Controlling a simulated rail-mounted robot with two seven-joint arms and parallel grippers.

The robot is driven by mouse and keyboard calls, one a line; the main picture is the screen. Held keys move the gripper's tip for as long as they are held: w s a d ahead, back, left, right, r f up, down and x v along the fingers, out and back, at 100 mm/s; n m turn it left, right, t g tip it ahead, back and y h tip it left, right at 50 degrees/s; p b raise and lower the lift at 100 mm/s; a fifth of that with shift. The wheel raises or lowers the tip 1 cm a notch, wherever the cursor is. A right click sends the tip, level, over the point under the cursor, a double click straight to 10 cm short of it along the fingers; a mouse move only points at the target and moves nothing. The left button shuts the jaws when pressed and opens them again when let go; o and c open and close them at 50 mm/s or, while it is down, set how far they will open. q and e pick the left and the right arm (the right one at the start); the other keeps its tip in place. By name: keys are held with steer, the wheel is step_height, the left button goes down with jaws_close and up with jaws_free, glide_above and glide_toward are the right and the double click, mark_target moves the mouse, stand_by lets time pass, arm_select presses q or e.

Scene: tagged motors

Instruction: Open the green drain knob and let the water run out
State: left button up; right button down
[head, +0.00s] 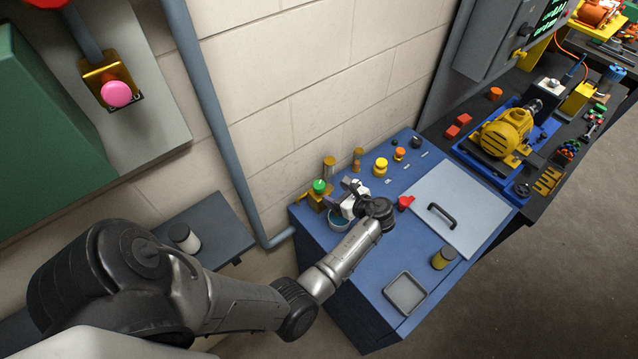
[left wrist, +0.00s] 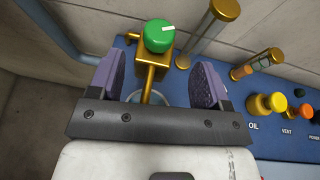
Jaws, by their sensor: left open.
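The green drain knob (head: 319,185) sits on top of a brass valve at the left end of the blue bench. In the left wrist view the green knob (left wrist: 158,36) has a white mark pointing right and slightly up. My left gripper (head: 345,200) is close to the valve; in the left wrist view its open, purple-padded fingers (left wrist: 158,80) stand either side of the brass spout, with the knob just beyond the tips, apparently untouched. A round bowl with bluish water (head: 340,218) sits below the spout, partly hidden by the gripper. My right gripper is not in view.
Brass-capped sight glasses (head: 329,166), a yellow OIL knob (head: 380,166) and an orange VENT knob (head: 399,154) stand along the bench's back. A red object (head: 405,202) lies right of my gripper, near a grey lid with a handle (head: 470,200). A grey tray (head: 405,293) sits in front.

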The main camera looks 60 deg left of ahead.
mark_target(320, 185)
arm_select(q)
steer(key=x, duration=0.6)
steer(key=shift+s+a, duration=0.1)
steer(key=shift+a, duration=0.3)
steer(key=shift+p+x, duration=0.3)
steer(key=shift+x, duration=0.6)
steer(key=shift+f, duration=0.1)
